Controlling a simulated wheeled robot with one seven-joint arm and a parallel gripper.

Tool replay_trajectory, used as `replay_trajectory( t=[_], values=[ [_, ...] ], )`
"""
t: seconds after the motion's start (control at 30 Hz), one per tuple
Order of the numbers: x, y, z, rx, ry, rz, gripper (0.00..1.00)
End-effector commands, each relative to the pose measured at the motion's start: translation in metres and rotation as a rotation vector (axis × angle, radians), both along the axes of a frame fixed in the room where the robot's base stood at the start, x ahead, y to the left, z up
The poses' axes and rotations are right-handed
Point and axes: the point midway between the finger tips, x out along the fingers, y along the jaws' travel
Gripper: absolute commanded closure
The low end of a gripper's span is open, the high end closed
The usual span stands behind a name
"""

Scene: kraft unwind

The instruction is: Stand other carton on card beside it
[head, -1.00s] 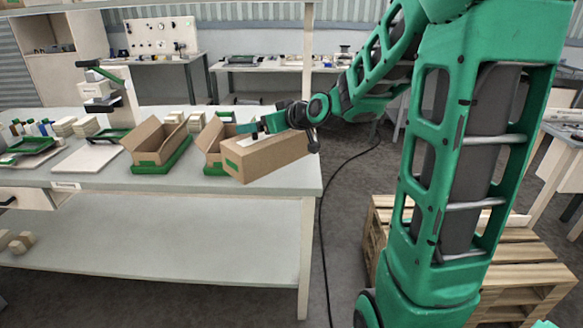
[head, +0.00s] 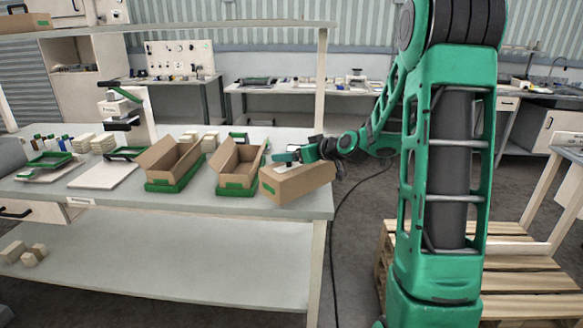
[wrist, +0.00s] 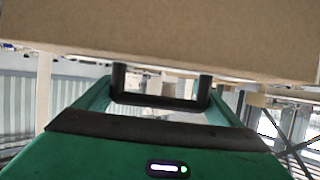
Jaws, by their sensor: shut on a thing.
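A brown carton (head: 300,184) with a green mark on its end is held at the right end of the bench in the head view. My gripper (head: 308,154) is shut on it from behind. The carton's brown side (wrist: 170,35) fills the top of the wrist view, above the fingers (wrist: 160,88). I cannot tell whether it touches the bench. Just left of it an open brown carton (head: 240,162) stands with green at its base (head: 236,190). Another open carton (head: 172,158) stands farther left on a green base (head: 170,187). A white flat board (head: 105,175) lies left of that.
The bench (head: 200,215) has a clear front strip. Its right edge lies under or close to the held carton. White stacks (head: 103,143), a green tray (head: 50,160) and a stand (head: 125,105) are at the left. A wooden pallet (head: 520,275) is on the floor right.

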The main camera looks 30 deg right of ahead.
Motion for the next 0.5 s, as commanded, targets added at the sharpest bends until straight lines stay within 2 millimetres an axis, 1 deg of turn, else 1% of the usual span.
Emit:
replay_trajectory(
  t=[0.1,0.27,0.5],
  values=[
    [0.004,-0.007,-0.004,0.001,-0.002,0.001,0.67],
    [0.005,-0.009,-0.011,0.003,0.0,0.001,0.67],
    [0.005,-0.009,-0.042,0.003,0.002,0.0,0.67]
  ],
)
